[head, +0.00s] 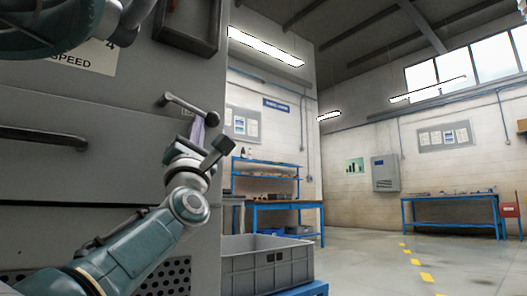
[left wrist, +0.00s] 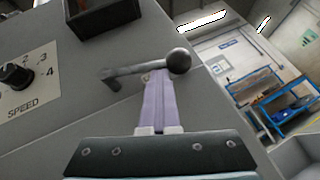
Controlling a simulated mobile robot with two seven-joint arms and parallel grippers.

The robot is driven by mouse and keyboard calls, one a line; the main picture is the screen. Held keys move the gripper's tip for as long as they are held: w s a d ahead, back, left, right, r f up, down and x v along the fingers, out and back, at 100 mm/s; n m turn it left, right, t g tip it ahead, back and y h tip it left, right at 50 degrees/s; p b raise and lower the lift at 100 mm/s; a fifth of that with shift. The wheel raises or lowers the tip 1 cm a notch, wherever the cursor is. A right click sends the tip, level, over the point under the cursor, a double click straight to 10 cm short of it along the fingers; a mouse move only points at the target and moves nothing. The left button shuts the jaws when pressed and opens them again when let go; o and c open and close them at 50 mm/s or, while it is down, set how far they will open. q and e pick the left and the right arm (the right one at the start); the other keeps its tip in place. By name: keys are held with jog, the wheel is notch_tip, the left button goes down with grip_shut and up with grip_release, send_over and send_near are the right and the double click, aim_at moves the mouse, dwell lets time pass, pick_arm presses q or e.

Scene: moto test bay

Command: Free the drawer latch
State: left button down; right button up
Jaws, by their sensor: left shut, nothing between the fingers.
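In the left wrist view the lever (left wrist: 130,72) ends in a round ball knob. My left gripper (head: 212,154) is just below the latch, shut and empty. My right gripper is out of view.
A dial marked SPEED (left wrist: 17,75) and a dark open box (left wrist: 100,15) are on the cabinet. A grey crate (head: 266,262) stands at the cabinet's right foot. Blue workbenches (head: 288,206) stand behind. The floor to the right is open.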

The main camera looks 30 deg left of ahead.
pick_arm(q)
jog(key=shift+w+d+m+t+h, duration=0.15)
jog(key=shift+w+m+t+h, duration=0.15)
jog(key=shift+w+h, duration=0.1)
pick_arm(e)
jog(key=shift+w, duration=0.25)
